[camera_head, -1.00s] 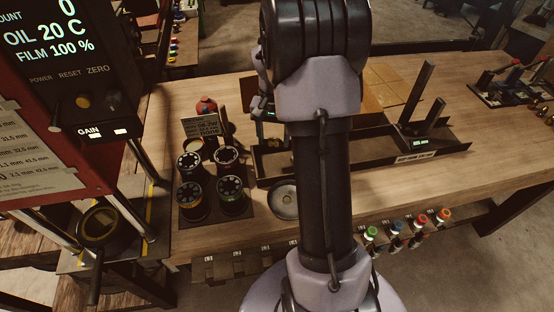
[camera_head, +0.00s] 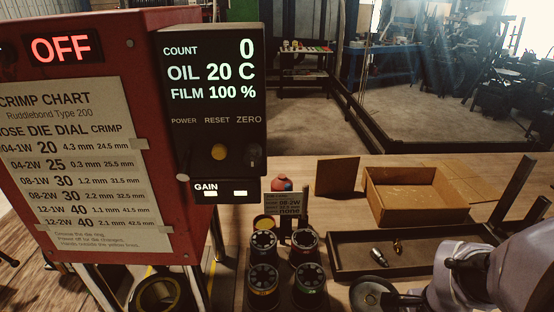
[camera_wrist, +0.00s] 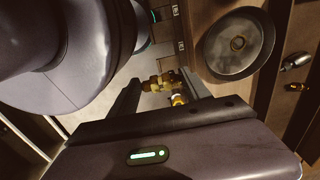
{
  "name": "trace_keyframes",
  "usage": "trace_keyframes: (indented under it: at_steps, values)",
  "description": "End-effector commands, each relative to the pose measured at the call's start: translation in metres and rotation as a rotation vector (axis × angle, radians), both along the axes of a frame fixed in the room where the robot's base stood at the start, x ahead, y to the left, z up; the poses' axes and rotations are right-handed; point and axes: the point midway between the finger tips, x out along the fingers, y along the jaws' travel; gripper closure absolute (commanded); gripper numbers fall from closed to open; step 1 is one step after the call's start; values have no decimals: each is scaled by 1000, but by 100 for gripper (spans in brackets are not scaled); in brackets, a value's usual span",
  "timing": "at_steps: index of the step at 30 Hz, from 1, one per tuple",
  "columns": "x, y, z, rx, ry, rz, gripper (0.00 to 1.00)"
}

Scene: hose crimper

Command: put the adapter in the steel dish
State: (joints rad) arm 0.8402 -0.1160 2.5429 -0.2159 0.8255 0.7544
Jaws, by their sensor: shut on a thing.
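The brass-coloured adapter (camera_wrist: 163,82) is between the fingers of my gripper (camera_wrist: 160,79) in the wrist view. My gripper is shut on it. The round steel dish (camera_wrist: 211,61) is just right of and above the right fingertip in that view, apart from the adapter. A small ring shape shows at the dish's middle. In the head view, part of the dish (camera_head: 391,299) shows at the bottom edge, left of my arm. The adapter and my fingertips cannot be made out in the head view.
A dark tray (camera_head: 349,262) holds a silver fitting (camera_head: 379,257) and a brass fitting (camera_head: 397,246). A cardboard box (camera_head: 410,197) stands behind. Several dies stand left of the dish, beside the red crimper (camera_head: 136,110), whose display reads OFF.

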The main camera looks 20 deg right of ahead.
Motion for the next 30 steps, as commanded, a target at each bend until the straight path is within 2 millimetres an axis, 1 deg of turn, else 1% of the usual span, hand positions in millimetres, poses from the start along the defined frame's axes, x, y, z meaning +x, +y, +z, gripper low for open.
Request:
trace_keyframes:
  at_steps: [1,3,9,12,16,17,21,22,27,30]
  values:
    - [12,-2,9,9,7,5,86]
    - [38,-12,-4,2,2,6,86]
    - [104,-37,-12,2,1,5,86]
    - [126,-45,-13,2,1,3,86]
    - [138,-49,-17,2,1,3,86]
    - [138,-49,-21,4,2,3,86]
    - [138,-49,-48,4,3,3,86]
    - [138,-49,-50,3,2,4,86]
    - [138,-49,-47,2,1,3,86]
    - [138,-49,-50,2,1,3,86]
